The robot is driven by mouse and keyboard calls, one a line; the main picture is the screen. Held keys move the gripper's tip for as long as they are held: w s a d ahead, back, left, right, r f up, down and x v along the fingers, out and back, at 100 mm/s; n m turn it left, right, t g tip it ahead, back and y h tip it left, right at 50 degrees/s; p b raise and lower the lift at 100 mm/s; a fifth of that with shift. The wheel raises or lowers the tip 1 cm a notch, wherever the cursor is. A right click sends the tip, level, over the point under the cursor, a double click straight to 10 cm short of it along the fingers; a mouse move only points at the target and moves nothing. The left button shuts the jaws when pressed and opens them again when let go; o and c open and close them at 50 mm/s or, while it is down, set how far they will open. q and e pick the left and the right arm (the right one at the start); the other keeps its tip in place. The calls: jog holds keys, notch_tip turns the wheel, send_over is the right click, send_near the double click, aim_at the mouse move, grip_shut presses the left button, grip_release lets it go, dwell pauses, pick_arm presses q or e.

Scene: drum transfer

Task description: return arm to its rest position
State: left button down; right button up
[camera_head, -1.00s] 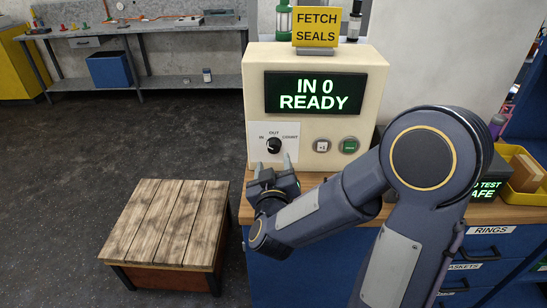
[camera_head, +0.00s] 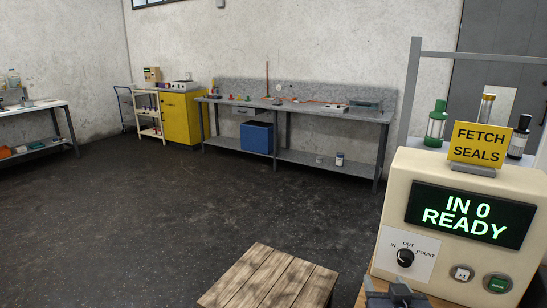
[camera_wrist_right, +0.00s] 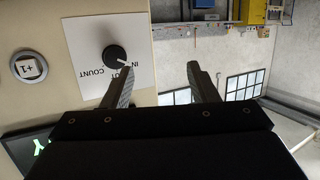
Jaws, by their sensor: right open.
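My right gripper (camera_head: 392,285) shows only partly at the bottom edge of the head view, just below and in front of the dial panel. In the right wrist view its two fingers (camera_wrist_right: 156,82) are apart, with nothing between them. The dial knob (camera_head: 405,258) is on a white plate marked IN, OUT and COUNT. The knob also shows in the wrist view (camera_wrist_right: 115,55), beyond the left finger; I cannot tell whether they touch. The rest of my right arm is out of the head view. My left gripper is not in view.
The cream machine (camera_head: 372,240) reads IN 0 READY and carries a yellow FETCH SEALS sign (camera_head: 479,143). A low wooden-topped stand (camera_head: 268,278) is to its left. A grey workbench (camera_head: 300,112) with a blue bin (camera_head: 257,138) stands behind. The dark floor between is clear.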

jog(key=s+a+f+g+y, duration=0.1)
jog(key=s+a+g+y, duration=0.1)
jog(key=s, duration=0.9)
jog(key=s+a+f+g+y+p, duration=0.1)
jog(key=s+a+g+y, duration=0.1)
jog(key=s+g, duration=0.5)
jog(key=s+y, duration=0.1)
jog(key=s, duration=0.3)
jog(key=shift+f+y, duration=0.35)
jog(key=shift+y, duration=0.05)
